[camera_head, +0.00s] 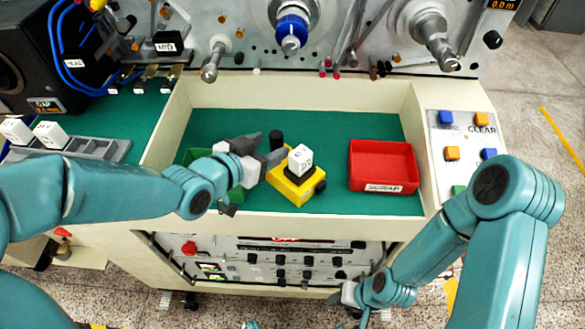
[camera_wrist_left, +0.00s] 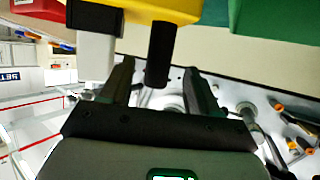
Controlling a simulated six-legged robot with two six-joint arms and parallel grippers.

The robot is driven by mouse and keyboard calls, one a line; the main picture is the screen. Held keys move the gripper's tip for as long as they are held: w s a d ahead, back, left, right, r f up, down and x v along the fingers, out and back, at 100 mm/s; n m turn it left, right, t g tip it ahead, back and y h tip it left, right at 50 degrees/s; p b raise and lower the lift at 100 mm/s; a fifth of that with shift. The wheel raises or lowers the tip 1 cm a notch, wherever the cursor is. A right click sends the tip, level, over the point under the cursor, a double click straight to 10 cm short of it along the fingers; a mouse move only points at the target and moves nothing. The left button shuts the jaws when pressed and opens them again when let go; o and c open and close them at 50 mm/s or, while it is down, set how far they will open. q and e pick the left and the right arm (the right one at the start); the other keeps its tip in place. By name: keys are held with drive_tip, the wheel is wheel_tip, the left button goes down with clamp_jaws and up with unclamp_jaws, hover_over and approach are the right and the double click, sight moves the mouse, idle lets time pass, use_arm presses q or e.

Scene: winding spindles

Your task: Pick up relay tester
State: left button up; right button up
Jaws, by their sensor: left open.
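The relay tester (camera_head: 290,190) is a yellow box on the green surface of the console's recess, with a black socket, a black side knob and an upright black post (camera_head: 276,139) at its back left. A white cube-like relay (camera_head: 300,159) sits on the socket. My left gripper (camera_head: 268,150) is open and empty at the tester's left. In the left wrist view, the black post (camera_wrist_left: 160,52) appears between the fingers (camera_wrist_left: 158,78), with the yellow body (camera_wrist_left: 165,10) above; contact cannot be told. My right gripper (camera_head: 350,294) hangs low before the console front, its jaws unclear.
A red scrap tray (camera_head: 383,148) lies right of the tester. A green bin (camera_head: 196,155) is partly hidden behind my left gripper. Pale raised walls (camera_head: 300,93) border the recess. Spindles (camera_head: 290,35) stick out above its back. A grey rack (camera_head: 85,150) with white blocks stands left.

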sight(281, 139)
use_arm(q)
drive_tip(key=shift+w+d, duration=0.1)
drive_tip(key=shift+w, duration=0.1)
drive_tip(key=p+x, duration=0.1)
drive_tip(key=x, duration=0.4)
drive_tip(key=shift+d+p, duration=0.15)
drive_tip(key=shift+p, duration=0.25)
drive_tip(key=shift+s, duration=0.1)
drive_tip(key=c, duration=0.9)
clamp_jaws()
drive_tip(key=shift+r, duration=0.1)
